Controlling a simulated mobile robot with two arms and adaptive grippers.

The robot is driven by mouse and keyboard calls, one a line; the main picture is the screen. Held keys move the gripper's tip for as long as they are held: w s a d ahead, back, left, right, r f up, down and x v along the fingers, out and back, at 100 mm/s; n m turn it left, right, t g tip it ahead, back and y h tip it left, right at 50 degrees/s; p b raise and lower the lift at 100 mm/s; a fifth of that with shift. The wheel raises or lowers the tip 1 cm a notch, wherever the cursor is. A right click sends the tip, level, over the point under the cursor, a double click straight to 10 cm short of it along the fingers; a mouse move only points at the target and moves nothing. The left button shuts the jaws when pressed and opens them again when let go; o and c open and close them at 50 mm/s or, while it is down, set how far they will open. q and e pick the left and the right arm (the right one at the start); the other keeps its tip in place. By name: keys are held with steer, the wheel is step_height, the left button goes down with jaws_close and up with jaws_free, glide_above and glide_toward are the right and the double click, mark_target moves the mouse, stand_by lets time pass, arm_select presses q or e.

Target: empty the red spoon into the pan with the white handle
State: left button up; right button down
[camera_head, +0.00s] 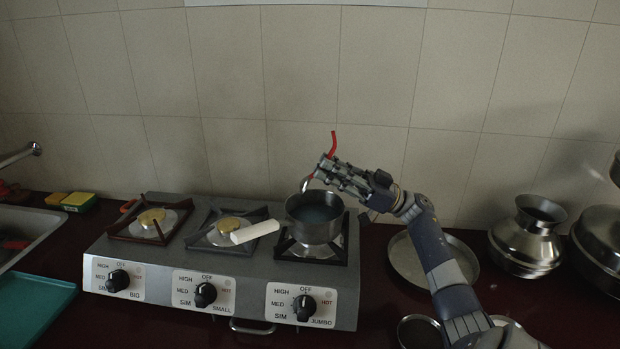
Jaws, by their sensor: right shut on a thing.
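The pan with the white handle (254,231) stands on the right burner of the stove. Its dark round body (314,229) holds something bluish-grey. My right gripper (330,176) is above the pan's right side and shut on the red spoon (333,146). The spoon's red handle sticks up out of the fingers. Its metal end (306,184) points down to the left, above the pan's rim. I cannot tell whether anything is in the spoon's bowl. My left gripper does not show.
The grey stove (220,262) has two free burners to the left. A metal plate (405,263) lies under my right forearm. Metal pots (526,238) stand at the right. A sink, sponges (78,201) and a teal tray (38,312) are at the left.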

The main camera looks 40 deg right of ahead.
steer(key=r+g+h+p, duration=0.2)
steer(key=p, duration=0.1)
steer(key=w+a+r+g+h+p, duration=0.1)
steer(key=p, duration=0.1)
steer(key=w+a+g+h+p, duration=0.1)
steer(key=g+h+p, duration=0.1)
steer(key=w+a+r+g+h+p, duration=0.1)
steer(key=p, duration=0.2)
steer(key=shift+w+a+g+h, duration=0.35)
steer(key=shift+a+g+h, duration=0.05)
arm_select(q)
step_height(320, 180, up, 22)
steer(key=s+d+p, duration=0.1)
steer(key=p, duration=1)
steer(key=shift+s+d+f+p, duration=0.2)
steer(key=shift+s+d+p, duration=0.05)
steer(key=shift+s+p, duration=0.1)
arm_select(e)
steer(key=w+a+f+g+h, duration=0.2)
steer(key=w+a+g+h, duration=0.5)
steer(key=g+h, duration=0.2)
steer(key=shift+w+a+f+g+h, duration=0.2)
steer(key=shift+w+a+g+h, duration=0.1)
steer(key=shift+a+g+h, duration=0.1)
steer(key=shift+d+r, duration=0.1)
step_height(320, 180, up, 6)
steer(key=shift+f, duration=0.1)
